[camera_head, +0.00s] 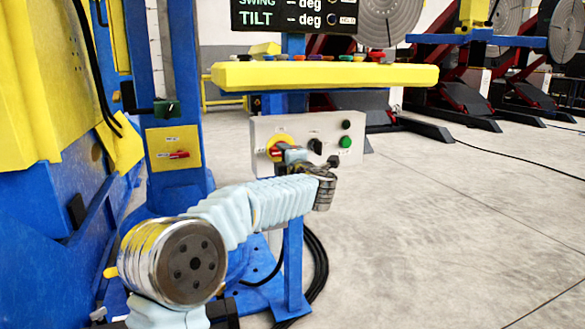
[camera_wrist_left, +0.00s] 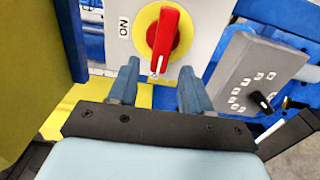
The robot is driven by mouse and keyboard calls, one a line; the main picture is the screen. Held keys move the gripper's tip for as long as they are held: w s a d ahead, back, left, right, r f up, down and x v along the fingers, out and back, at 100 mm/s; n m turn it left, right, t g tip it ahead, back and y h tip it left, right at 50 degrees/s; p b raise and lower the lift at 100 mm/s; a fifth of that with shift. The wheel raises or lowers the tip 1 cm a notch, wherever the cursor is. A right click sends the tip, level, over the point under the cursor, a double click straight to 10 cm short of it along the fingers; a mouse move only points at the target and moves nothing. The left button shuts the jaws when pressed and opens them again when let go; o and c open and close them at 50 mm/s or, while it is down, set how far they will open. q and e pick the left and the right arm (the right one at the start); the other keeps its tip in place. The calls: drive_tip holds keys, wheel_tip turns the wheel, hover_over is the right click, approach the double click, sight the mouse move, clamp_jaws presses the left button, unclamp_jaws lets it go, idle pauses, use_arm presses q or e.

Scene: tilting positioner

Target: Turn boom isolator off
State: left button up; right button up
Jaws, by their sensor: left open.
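A red rotary handle on a round yellow plate, the isolator (camera_wrist_left: 164,38), fills the upper middle of the left wrist view, with an "ON" label to its left. In the head view this red and yellow isolator (camera_head: 273,148) sits at the left of a grey control box (camera_head: 262,128), partly covered by my gripper. My left gripper (camera_wrist_left: 158,88) is open, its two blue fingers apart just short of the handle with nothing between them. In the head view my left gripper (camera_head: 286,153) is at the box front. My right gripper is not in view.
A second red handle (camera_head: 178,154) sits on a yellow plate on the blue column at left. The grey box also carries a black knob (camera_head: 315,146) and a green button (camera_head: 345,142). A yellow ledge (camera_head: 330,76) overhangs the box.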

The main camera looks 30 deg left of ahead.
use_arm(q)
drive_tip(key=v, duration=0.9)
drive_tip(key=shift+s+d, duration=0.2)
drive_tip(key=shift+s, duration=0.05)
